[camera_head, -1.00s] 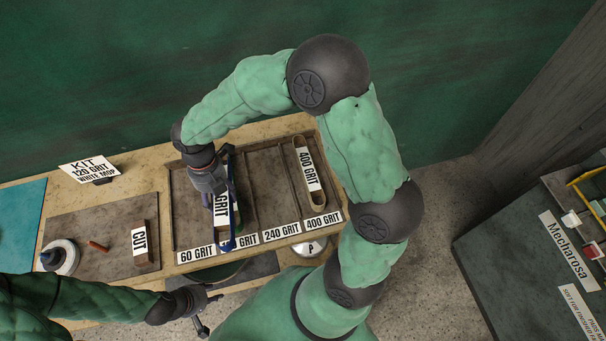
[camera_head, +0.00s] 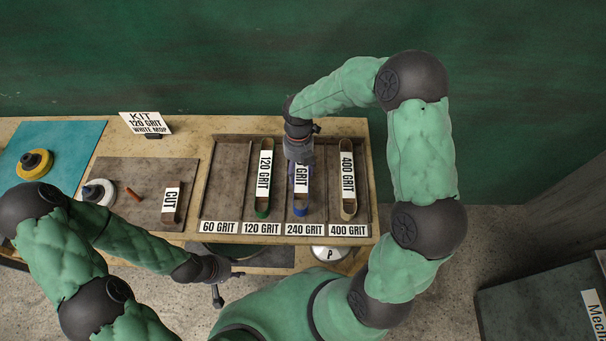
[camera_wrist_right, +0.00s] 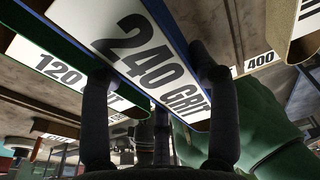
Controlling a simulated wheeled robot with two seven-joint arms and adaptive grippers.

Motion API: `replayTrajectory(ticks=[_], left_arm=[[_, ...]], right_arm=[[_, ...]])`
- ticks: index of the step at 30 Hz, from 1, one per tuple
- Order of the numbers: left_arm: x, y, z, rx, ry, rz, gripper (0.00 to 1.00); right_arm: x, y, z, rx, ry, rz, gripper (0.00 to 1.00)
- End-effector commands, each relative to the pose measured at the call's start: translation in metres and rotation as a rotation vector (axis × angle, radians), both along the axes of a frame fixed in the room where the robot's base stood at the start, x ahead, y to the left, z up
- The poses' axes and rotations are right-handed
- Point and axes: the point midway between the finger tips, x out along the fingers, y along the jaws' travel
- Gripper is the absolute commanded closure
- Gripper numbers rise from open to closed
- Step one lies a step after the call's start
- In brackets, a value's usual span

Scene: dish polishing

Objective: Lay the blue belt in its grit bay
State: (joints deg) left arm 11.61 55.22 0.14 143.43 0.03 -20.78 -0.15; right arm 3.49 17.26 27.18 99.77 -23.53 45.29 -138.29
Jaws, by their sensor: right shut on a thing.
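The blue belt (camera_head: 300,210), labelled 240 GRIT, lies lengthwise over the 240 GRIT bay in the head view. Its far part is hidden under my right gripper (camera_head: 300,165). In the right wrist view the gripper (camera_wrist_right: 160,100) is shut on the belt (camera_wrist_right: 150,60), with a finger on each side. I cannot tell whether the belt touches the bay floor. The bay's 240 GRIT label (camera_head: 304,230) shows at the tray's front edge. My left gripper (camera_head: 228,283) is open and empty in front of the bench, apart from the tray.
The green 120 GRIT belt (camera_head: 263,205) and the tan 400 GRIT belt (camera_head: 348,205) lie in the neighbouring bays. The 60 GRIT bay (camera_head: 226,180) is empty. A brown CUT bar (camera_head: 169,214) and a white wheel (camera_head: 104,194) stand on the left mat.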

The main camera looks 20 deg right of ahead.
Motion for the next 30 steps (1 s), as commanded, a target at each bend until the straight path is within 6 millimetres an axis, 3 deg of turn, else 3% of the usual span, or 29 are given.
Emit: replayTrajectory(ticks=[8,16,28,29,30], left_arm=[[0.000,0.000,-0.002,0.000,0.000,0.000,0.60],[0.000,0.000,-0.009,0.000,0.000,0.000,0.60],[0.000,0.000,-0.010,0.000,0.000,0.000,0.60],[0.000,0.000,-0.010,0.000,0.000,0.000,0.60],[0.000,0.000,-0.010,0.000,0.000,0.000,0.60]], right_arm=[[0.004,-0.012,-0.015,0.001,0.000,-0.001,0.80],[0.005,-0.017,-0.049,0.000,0.001,0.000,0.80],[0.005,-0.017,-0.054,0.000,-0.001,-0.001,0.80],[0.005,-0.017,-0.054,0.001,0.000,0.000,0.34],[0.005,-0.017,-0.054,0.000,-0.001,0.000,0.22]])
